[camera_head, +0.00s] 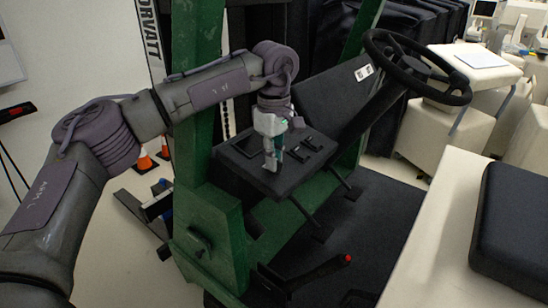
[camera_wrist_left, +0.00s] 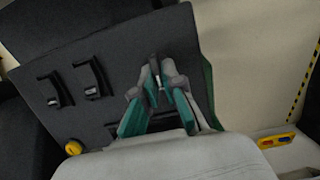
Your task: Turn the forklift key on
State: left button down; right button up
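The forklift's dark control panel (camera_head: 238,167) sits on a green frame, and it fills much of the left wrist view (camera_wrist_left: 118,52). My left gripper (camera_head: 272,164) reaches down to this panel. In the left wrist view the fingertips of my left gripper (camera_wrist_left: 156,76) are drawn close together on a small, partly hidden piece, which appears to be the forklift key (camera_wrist_left: 159,84). Its turn angle cannot be made out. My right gripper is in neither view.
Black levers (camera_wrist_left: 92,78) and a yellow knob (camera_wrist_left: 73,148) are on the panel beside my left gripper. A black steering wheel (camera_head: 418,68) stands to the right. A black seat cushion (camera_head: 514,215) is at the right edge. A red-tipped lever (camera_head: 320,272) rises low in front.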

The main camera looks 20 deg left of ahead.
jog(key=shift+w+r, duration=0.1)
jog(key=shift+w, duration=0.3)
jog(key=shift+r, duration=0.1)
pick_arm(q)
jog(key=shift+w+r+m+p, duration=0.1)
jog(key=shift+r+m+p, duration=0.05)
jog(key=shift+m+p, duration=0.65)
jog(key=m+p, duration=0.1)
jog(key=m, duration=0.2)
jog(key=shift+w+d+g+y+p, duration=0.1)
jog(key=shift+d+g+y+p, duration=0.05)
jog(key=shift+g+y+p, duration=0.2)
jog(key=m, duration=0.2)
jog(key=m+p, duration=0.1)
jog(key=m, duration=0.1)
jog(key=shift+w+d+g+y, duration=0.1)
jog(key=shift+d+g+y, duration=0.05)
jog(key=shift+g+y, duration=0.15)
jog(key=shift+d+m+y+p, duration=0.1)
jog(key=shift+m+y+p, duration=0.15)
jog(key=shift+m+p, duration=0.85)
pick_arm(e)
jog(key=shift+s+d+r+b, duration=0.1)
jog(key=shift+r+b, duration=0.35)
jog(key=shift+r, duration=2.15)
pick_arm(q)
jog(key=shift+w+m, duration=0.1)
jog(key=shift+m, duration=0.5)
